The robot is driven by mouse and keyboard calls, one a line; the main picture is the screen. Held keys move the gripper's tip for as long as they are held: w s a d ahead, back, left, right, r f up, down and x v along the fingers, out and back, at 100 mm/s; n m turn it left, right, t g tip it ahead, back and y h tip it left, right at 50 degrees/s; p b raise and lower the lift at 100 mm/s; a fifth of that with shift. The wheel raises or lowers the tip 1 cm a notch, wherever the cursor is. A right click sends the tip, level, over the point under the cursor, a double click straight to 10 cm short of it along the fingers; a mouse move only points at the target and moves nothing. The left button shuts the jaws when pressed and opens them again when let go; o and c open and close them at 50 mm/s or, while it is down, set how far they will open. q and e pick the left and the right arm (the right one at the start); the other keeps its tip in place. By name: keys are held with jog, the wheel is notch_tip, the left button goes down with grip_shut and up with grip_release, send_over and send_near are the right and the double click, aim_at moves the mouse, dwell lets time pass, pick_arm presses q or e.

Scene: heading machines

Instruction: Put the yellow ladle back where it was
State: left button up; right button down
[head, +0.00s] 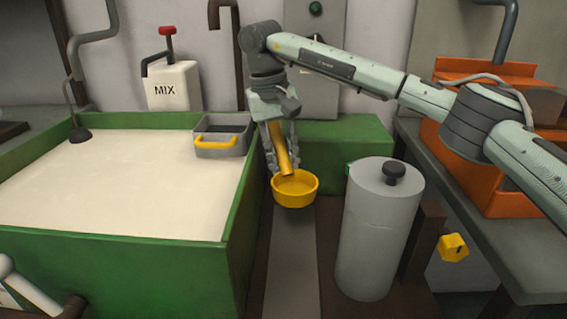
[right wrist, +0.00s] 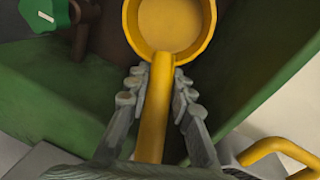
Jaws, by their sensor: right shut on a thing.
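The yellow ladle (head: 295,190) hangs in the air in the middle of the head view, bowl lowest and handle slanting up into my right gripper (head: 281,160). My right gripper is shut on the handle, with its fingers on both sides of it. In the right wrist view the ladle's handle (right wrist: 156,105) runs between the fingertips (right wrist: 158,88), and the round bowl is at the top. The bowl looks empty. The ladle is just right of the green vat's side wall and left of the grey cylinder. My left gripper is not in view.
A green vat (head: 231,220) of pale liquid fills the left, with a grey box with a yellow handle (head: 222,135) on its rim. A grey cylinder (head: 375,235) with a black knob stands right. A white MIX canister (head: 173,86) and orange housing (head: 490,75) are behind.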

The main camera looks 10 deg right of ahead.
jog(key=shift+f, duration=0.25)
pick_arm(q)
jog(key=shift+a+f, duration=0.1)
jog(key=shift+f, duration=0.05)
pick_arm(e)
jog(key=shift+f, duration=0.6)
jog(key=c, duration=1.6)
grip_release()
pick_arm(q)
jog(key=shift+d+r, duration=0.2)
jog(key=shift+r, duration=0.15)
pick_arm(e)
jog(key=shift+r, duration=0.1)
